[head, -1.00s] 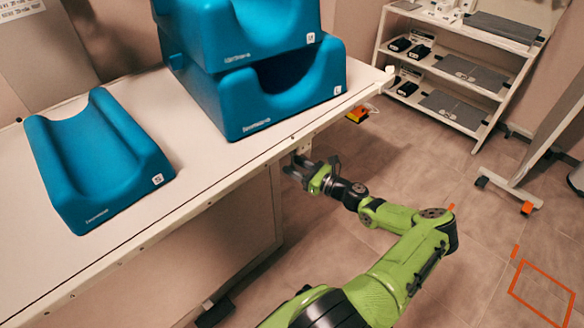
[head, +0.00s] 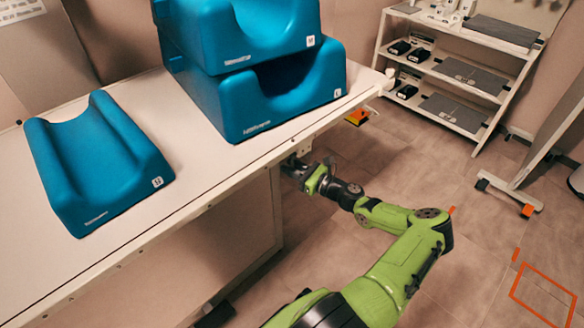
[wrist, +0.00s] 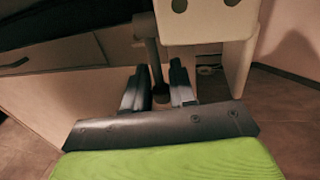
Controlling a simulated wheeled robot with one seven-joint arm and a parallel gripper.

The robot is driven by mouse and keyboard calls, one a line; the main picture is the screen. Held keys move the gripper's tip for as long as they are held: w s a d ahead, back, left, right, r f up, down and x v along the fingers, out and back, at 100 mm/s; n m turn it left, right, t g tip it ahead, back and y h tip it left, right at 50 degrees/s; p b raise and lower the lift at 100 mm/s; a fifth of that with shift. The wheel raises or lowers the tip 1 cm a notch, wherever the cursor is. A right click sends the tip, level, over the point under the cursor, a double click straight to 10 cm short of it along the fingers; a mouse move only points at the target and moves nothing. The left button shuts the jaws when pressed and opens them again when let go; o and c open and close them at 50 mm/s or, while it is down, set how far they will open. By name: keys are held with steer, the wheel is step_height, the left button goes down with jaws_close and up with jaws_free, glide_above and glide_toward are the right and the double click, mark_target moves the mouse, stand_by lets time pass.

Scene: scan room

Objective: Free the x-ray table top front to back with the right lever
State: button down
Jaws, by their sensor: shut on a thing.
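The x-ray table top (head: 180,179) is a long pale slab crossing the left half of the head view. A bracket plate hangs below its edge, and it shows large in the wrist view (wrist: 203,22). A dark lever (wrist: 152,50) hangs beside this plate, with a dark knob at its lower end. My gripper (head: 290,168) is under the table's edge, near its right part. In the wrist view my gripper (wrist: 159,88) has a finger on each side of the lever's lower end and is shut on it. The fingers partly hide the contact.
Blue cradles (head: 287,92) are stacked on the table, and a smaller one (head: 95,160) lies to the left. A shelf unit (head: 455,70) stands at the back right. An orange outline (head: 545,294) marks the floor. Floor right of the table is mostly clear.

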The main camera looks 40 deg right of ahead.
steer(key=shift+r, duration=0.1)
steer(key=shift+s+d+r+m+g+h+p, duration=0.2)
steer(key=shift+s+r+g+p, duration=0.45)
steer(key=shift+g+p, duration=2.1)
steer(key=shift+s+a+r+m+g+h+p, duration=0.25)
steer(key=shift+s+g+p, duration=0.8)
steer(key=shift+p, duration=3.15)
steer(key=shift+s+d+r+m+g+h+p, duration=0.15)
steer(key=shift+s+r+m+g+h+p, duration=0.35)
steer(key=shift+g+p, duration=2.3)
steer(key=shift+s+f+t+p, duration=0.1)
steer(key=shift+s+t+p, duration=0.1)
steer(key=shift+t+p, duration=0.55)
steer(key=shift+y, duration=0.25)
steer(key=c, duration=1.1)
jaws_free()
steer(key=shift+o, duration=0.2)
